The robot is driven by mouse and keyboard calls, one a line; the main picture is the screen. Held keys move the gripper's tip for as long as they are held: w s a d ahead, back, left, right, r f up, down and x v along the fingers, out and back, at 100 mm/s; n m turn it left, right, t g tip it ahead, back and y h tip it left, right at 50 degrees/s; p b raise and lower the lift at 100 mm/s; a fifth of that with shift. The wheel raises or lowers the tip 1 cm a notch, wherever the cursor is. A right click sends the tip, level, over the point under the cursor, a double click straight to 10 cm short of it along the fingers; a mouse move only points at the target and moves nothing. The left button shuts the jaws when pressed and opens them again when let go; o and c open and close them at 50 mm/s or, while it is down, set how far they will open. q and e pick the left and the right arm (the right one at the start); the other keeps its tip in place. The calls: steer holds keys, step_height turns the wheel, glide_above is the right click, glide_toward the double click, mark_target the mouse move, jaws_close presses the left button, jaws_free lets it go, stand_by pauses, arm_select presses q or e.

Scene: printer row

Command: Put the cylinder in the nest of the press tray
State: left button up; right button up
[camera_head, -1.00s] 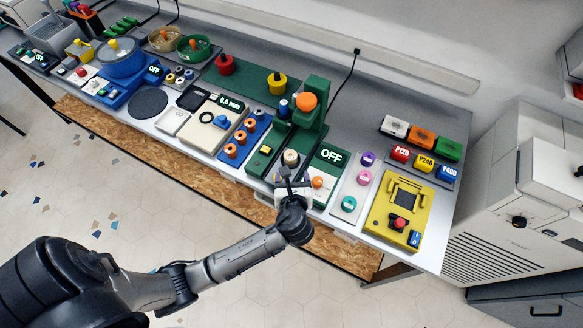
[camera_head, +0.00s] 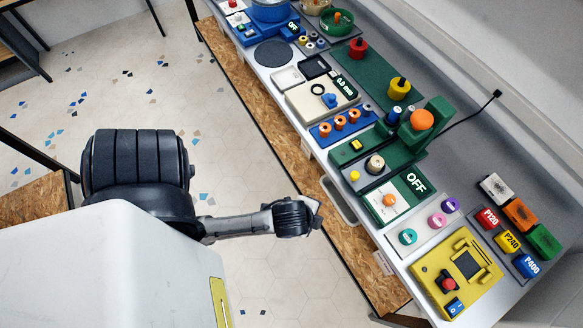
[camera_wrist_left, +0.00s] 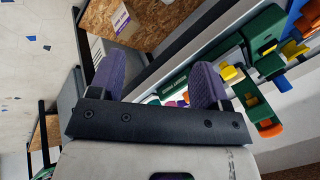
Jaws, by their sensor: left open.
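The cream cylinder (camera_head: 375,163) stands upright with a dark ring around its foot, on the front part of the green press (camera_head: 408,140). It appears to be in the tray's nest; I cannot tell how deep it sits. The press has an orange knob on top. My left gripper (camera_head: 318,211) is off the bench's front edge, left of the press and apart from the cylinder. In the left wrist view its purple fingers (camera_wrist_left: 166,82) are spread, with nothing between them. My right gripper is not in view.
Beside the press are a green OFF display panel (camera_head: 412,184), a blue rack with orange spools (camera_head: 340,124) and a white panel with coloured knobs (camera_head: 424,226). A yellow device (camera_head: 457,272) lies at the near end. The floor left of the bench is open.

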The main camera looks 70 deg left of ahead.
arm_select(q)
steer(key=s+d+r+n+g+h, duration=0.1)
steer(key=s+n+h, duration=0.1)
steer(key=s+n, duration=0.4)
steer(key=shift+d+h, duration=0.3)
steer(key=shift+w+r, duration=0.1)
stand_by(0.7)
steer(key=shift+c, duration=0.3)
